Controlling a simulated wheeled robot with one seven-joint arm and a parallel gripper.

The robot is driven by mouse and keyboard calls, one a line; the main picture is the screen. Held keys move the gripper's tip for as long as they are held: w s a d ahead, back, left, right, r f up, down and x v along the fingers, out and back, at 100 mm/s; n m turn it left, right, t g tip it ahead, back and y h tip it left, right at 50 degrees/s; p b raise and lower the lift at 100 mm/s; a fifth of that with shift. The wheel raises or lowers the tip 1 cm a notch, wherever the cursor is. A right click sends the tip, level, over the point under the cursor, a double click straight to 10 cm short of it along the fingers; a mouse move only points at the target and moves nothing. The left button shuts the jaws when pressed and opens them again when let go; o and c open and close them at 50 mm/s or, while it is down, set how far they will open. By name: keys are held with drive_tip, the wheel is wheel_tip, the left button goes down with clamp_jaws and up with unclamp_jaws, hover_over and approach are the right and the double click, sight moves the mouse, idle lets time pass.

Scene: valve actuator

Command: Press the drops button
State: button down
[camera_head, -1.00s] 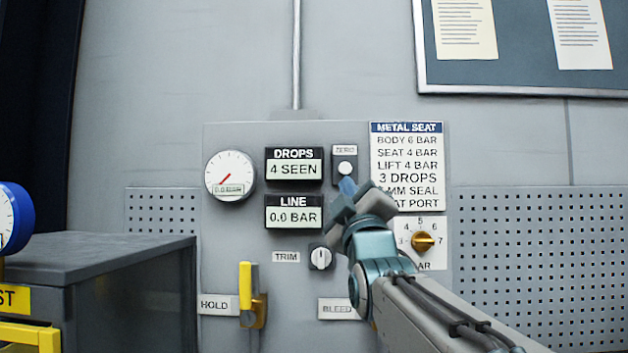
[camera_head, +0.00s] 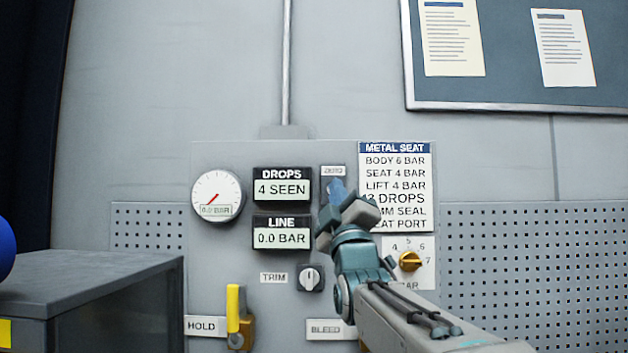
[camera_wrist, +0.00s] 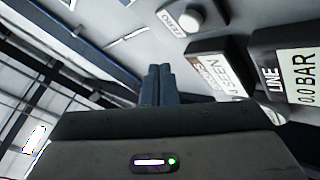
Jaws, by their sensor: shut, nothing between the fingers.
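The white round button (camera_wrist: 191,18) sits beside a label reading ZERO (camera_head: 333,171), right of the DROPS display (camera_head: 282,188), which reads 4 SEEN. In the head view my gripper (camera_head: 338,190) covers the button. In the wrist view my gripper's fingers (camera_wrist: 158,72) are shut together and empty, and the button shows beyond the tips, up and to the right. The fingertips look apart from the button in that view. Whether anything touches the panel is hard to tell from the head view.
The LINE display (camera_head: 282,233) reads 0.0 BAR. A pressure gauge (camera_head: 218,196), a TRIM knob (camera_head: 309,278), a yellow HOLD lever (camera_head: 234,308) and an orange selector knob (camera_head: 410,261) are close by. A METAL SEAT notice (camera_head: 395,175) is right of my gripper. A grey cabinet (camera_head: 95,275) stands at left.

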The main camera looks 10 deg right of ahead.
drive_tip(key=shift+w+d, duration=0.2)
drive_tip(key=shift+w, duration=0.85)
drive_tip(key=shift+w+d, duration=0.2)
drive_tip(key=shift+w, duration=0.85)
drive_tip(key=shift+w, duration=0.15)
idle(0.3)
drive_tip(key=shift+w+d, duration=0.1)
drive_tip(key=shift+w, duration=0.15)
drive_tip(key=shift+w+d, duration=0.1)
drive_tip(key=shift+w, duration=0.45)
idle(0.7)
drive_tip(key=shift+s, duration=0.1)
drive_tip(key=shift+s+b, duration=0.9)
drive_tip(key=shift+b, duration=0.05)
